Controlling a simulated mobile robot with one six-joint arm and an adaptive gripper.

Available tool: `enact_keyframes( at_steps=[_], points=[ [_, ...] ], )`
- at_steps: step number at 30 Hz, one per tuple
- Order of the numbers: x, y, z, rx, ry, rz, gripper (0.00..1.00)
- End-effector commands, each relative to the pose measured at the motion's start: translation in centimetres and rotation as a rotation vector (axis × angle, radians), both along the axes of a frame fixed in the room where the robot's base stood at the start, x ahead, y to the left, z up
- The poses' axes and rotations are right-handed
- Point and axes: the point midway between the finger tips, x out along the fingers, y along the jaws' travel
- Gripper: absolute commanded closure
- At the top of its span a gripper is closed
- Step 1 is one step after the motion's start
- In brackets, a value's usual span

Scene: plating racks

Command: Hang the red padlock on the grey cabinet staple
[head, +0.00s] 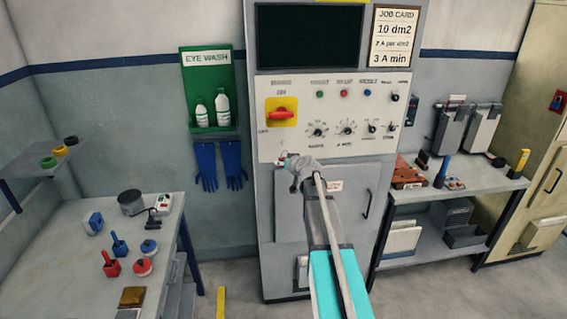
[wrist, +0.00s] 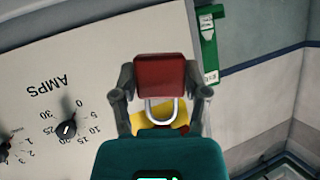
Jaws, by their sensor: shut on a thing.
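The red padlock (wrist: 160,76) is held between both fingers of my gripper (wrist: 160,82) in the wrist view. Its bare metal shackle (wrist: 163,112) points down in that picture, towards my wrist. In the head view my gripper (head: 287,161) is in front of the grey cabinet (head: 264,200), below the red switch handle (head: 281,113) on its yellow plate. The padlock is too small to make out clearly there. I cannot pick out the staple in either view, nor tell whether the padlock touches the cabinet. Part of the yellow plate (wrist: 152,124) shows behind the shackle.
Control knobs (head: 346,128) line the cabinet panel. A green eye wash station (head: 208,90) and blue gloves (head: 218,166) hang to the left. A cluttered bench (head: 70,240) stands at left and a loaded shelf table (head: 430,195) at right.

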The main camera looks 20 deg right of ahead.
Motion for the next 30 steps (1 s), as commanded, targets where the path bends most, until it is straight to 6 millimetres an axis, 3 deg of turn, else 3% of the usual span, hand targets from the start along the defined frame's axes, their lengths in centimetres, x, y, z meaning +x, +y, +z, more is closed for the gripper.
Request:
enact_keyframes(
  at_steps=[17, 30],
  points=[
    [0.2, 0.0, 0.0, 0.002, -0.001, -0.006, 0.98],
    [1.6, -0.2, -0.1, 0.002, 0.000, -0.004, 0.98]
  ],
)
